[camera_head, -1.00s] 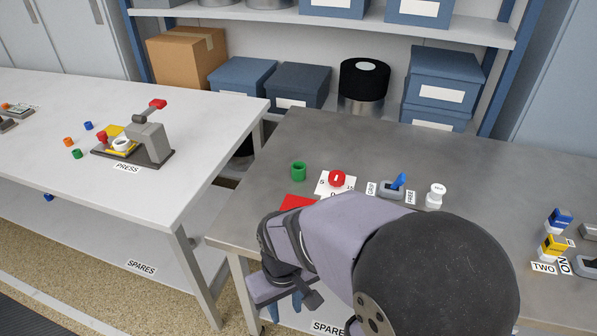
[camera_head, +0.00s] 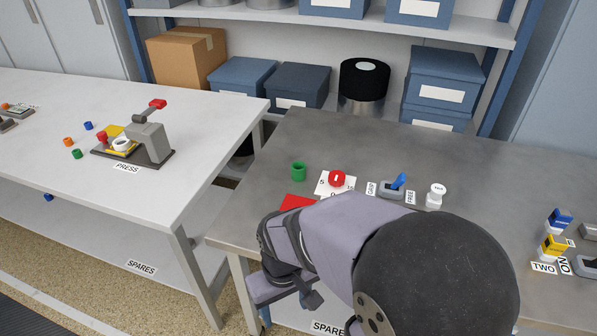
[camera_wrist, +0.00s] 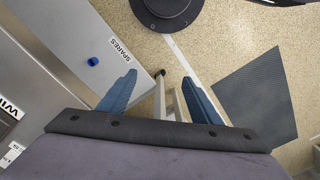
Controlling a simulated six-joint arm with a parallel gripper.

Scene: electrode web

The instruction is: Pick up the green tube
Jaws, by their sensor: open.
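A green tube (camera_head: 299,172) stands upright on the grey metal table, behind a red square and left of a white card with a red knob. A smaller green piece (camera_head: 77,155) lies on the white table at the left. My gripper (camera_wrist: 159,80) is open and empty, with its two blue fingers spread over the floor in the wrist view. In the head view it is low at the table's near edge, mostly hidden by my arm and well in front of the green tube. The green tube is not in the wrist view.
The red square (camera_head: 297,202) lies between my arm and the tube. The red knob (camera_head: 337,178), a blue-lever switch (camera_head: 398,183) and a white button (camera_head: 436,194) stand to its right. A press (camera_head: 149,143) is on the white table. The metal table behind the tube is clear.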

